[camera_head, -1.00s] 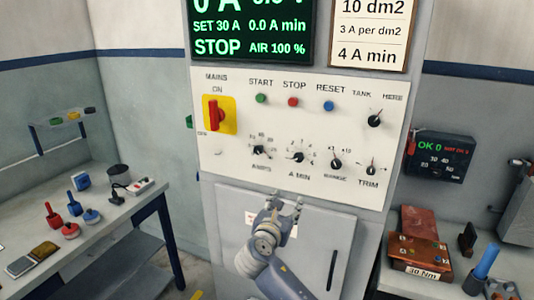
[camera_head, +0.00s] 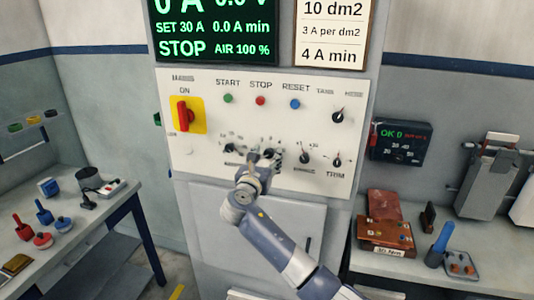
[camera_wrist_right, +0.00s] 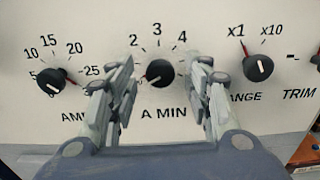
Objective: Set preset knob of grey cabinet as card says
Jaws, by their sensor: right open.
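The grey cabinet (camera_head: 180,215) carries a white panel. Its A MIN knob (camera_wrist_right: 160,73) is black, with 2, 3 and 4 visible around it in the right wrist view. My open right gripper (camera_wrist_right: 163,88) has one finger on each side of this knob, with gaps visible to both. In the head view my right gripper (camera_head: 264,160) hides most of it. The card (camera_head: 332,32) reads 10 dm2, 3 A per dm2, 4 A min. The green display (camera_head: 215,30) reads SET 30 A, 0.0 A min, STOP. My left gripper is out of view.
The AMPS knob (camera_wrist_right: 50,80) is left of the fingers and the RANGE knob (camera_wrist_right: 259,67) right. The TRIM knob (camera_head: 337,162), START, STOP and RESET buttons and red mains switch (camera_head: 183,114) share the panel. Benches with tools stand on both sides.

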